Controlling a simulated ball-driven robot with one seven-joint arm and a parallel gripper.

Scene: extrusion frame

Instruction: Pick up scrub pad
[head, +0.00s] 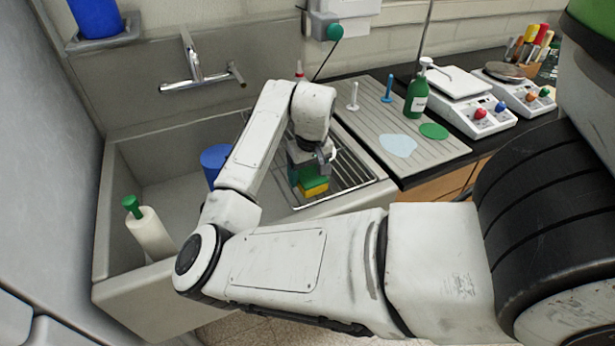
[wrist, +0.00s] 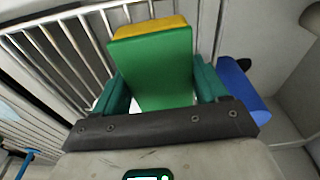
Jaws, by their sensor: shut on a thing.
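The scrub pad (head: 314,187) is a block with a green face and a yellow layer. In the head view it is at the end of my arm, over the wire rack in the sink. In the wrist view the scrub pad (wrist: 153,68) stands out between the green fingers, its yellow edge at the far end. My gripper (head: 307,172) is shut on it, with one finger on each side; it also shows in the wrist view (wrist: 163,88). I cannot tell whether the pad touches the rack.
The wire rack (head: 352,172) spans the sink's right part. A blue cylindrical object (head: 214,160) stands left of it, partly behind my arm. A white bottle with a green top (head: 149,230) is at the sink's left. The ribbed drainboard (head: 376,118) holds a green bottle (head: 416,97) and two pegs.

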